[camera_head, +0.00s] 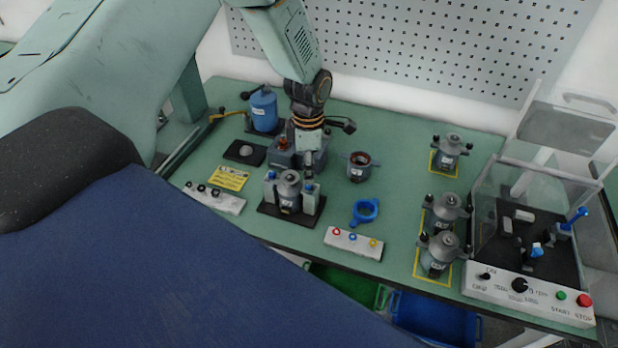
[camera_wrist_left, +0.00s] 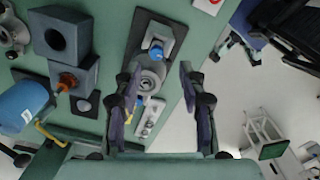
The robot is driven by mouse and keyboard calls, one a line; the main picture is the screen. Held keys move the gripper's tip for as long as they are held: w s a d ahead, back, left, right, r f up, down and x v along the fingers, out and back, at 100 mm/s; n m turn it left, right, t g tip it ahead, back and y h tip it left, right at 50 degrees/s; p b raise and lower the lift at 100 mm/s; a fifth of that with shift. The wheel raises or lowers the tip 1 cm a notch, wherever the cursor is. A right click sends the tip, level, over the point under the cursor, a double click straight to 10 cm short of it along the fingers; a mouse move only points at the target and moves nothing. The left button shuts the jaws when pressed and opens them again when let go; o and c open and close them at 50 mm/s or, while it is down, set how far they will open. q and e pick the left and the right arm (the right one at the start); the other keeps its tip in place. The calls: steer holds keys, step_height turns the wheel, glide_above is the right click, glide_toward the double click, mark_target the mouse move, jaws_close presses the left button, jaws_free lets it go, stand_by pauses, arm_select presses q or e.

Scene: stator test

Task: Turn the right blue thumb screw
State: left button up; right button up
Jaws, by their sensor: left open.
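A fixture on a dark base (camera_head: 268,211) holds a grey stator-like part (camera_head: 289,188) upright between two side posts. The right blue thumb screw (camera_head: 309,188) sits on the right post, and the left blue thumb screw (camera_head: 270,175) on the left post. In the left wrist view the right screw (camera_wrist_left: 156,50) shows above the grey part (camera_wrist_left: 149,80), beyond the fingertips. My left gripper (camera_head: 308,160) points down just behind and above the right post. In the wrist view its fingers (camera_wrist_left: 158,80) are open, apart and empty. The right gripper does not show.
A grey block (camera_head: 283,158) and a blue cylinder (camera_head: 264,108) stand behind and left. A small grey housing (camera_head: 357,166), a blue ring (camera_head: 365,212) and a white button box (camera_head: 353,243) lie right of the fixture. A clear-sided test station (camera_head: 530,295) stands far right.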

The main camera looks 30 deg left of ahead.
mark_target(309, 187)
arm_select(q)
steer(key=f, duration=0.4)
steer(key=shift+w+a+f, duration=0.3)
steer(key=shift+w+a, duration=0.05)
steer(key=shift+d+f, duration=0.15)
steer(key=shift+f, duration=0.3)
steer(key=shift+s+d+r, duration=0.15)
steer(key=shift+s+d, duration=0.05)
steer(key=shift+s, duration=0.1)
steer(key=shift+w+a+f, duration=0.2)
steer(key=shift+w+a, duration=0.05)
steer(key=c, duration=0.4)
steer(key=shift+c, duration=0.6)
steer(key=shift+s+d+r, duration=0.1)
steer(key=shift+d+r, duration=0.05)
steer(key=shift+d, duration=0.05)
jaws_close()
steer(key=shift+a, duration=0.1)
